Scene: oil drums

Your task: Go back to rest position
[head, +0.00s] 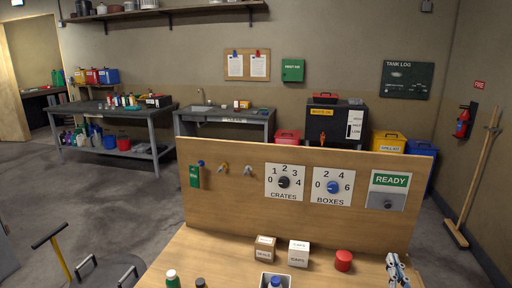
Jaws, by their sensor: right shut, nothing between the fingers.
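My right gripper (397,270) shows at the lower right, over the wooden bench near its right side. Its fingers are shut with nothing between them. The red round object (343,260) stands on the bench to its left, apart from it. An upright wooden panel (235,213) rises behind the gripper. It carries a CRATES dial (284,182), a BOXES dial (332,187) and a green READY plate (389,190). My left gripper is not in view.
Two small labelled boxes, white (299,253) and brown-sided (265,249), stand on the bench. A white tray (263,281) and bottle tops (172,279) show at the lower edge. A yellow-and-black T-handle (50,237) stands at left. Open floor (110,205) lies beyond it.

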